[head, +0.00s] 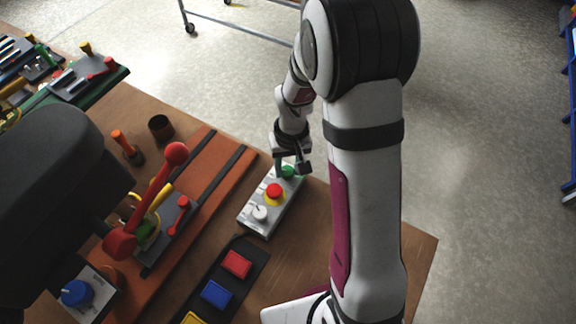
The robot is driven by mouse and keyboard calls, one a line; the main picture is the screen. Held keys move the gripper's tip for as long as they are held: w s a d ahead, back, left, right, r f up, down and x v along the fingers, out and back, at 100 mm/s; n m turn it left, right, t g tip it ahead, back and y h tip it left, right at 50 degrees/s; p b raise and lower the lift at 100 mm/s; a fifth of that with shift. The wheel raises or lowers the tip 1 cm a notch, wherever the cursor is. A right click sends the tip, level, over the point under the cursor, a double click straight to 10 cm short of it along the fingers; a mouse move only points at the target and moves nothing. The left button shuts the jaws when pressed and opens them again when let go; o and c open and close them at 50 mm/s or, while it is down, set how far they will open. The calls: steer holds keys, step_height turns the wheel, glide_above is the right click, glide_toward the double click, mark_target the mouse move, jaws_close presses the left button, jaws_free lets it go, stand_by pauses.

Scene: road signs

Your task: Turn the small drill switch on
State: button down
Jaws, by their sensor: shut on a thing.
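A grey control box (256,222) lies on the wooden table right of centre, with a white knob (260,213), a red mushroom button (274,191) on a yellow base and a green knob (289,172) in a row. My gripper (290,168) is at the far end of this box, with its fingers shut around the green knob. The fingers partly hide the knob, so its turn position cannot be told. No label marks which control is the small drill switch.
An orange-brown board (190,190) with a red lever (160,195) stands left of the box. A black panel (215,290) with red, blue and yellow blocks lies in front. A blue knob (77,292) is at lower left. A dark cup (161,128) stands behind.

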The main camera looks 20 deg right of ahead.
mark_target(291, 170)
steer(key=shift+n, duration=0.9)
steer(key=shift+c, duration=2.2)
jaws_free()
steer(key=shift+r, duration=0.1)
step_height(291, 170, up, 16)
steer(key=shift+d, duration=0.4)
